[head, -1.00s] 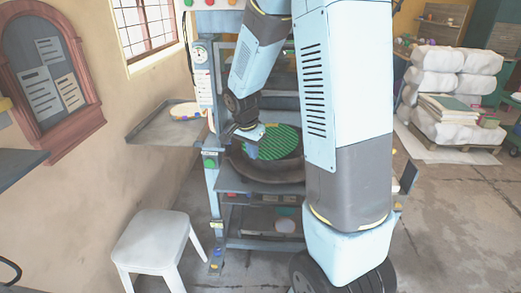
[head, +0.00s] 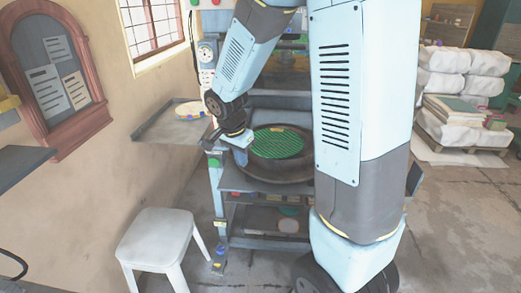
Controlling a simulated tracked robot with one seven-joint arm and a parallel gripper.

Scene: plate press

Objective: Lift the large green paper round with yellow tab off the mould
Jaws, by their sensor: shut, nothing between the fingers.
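The large green paper round (head: 277,143) lies flat in the dark round mould (head: 285,172) on the press. It has a striped, ribbed look. My gripper (head: 242,151) is at the left side of the mould, beside the round's left edge. It is shut and holds nothing. Its fingertips are small and hard to see, and I cannot tell whether they touch the mould rim.
A side shelf (head: 165,131) at left holds a pale round thing (head: 191,109). A white stool (head: 158,237) stands in front of the press at left. White bundles (head: 448,70) are stacked at the right. Open floor lies at the right.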

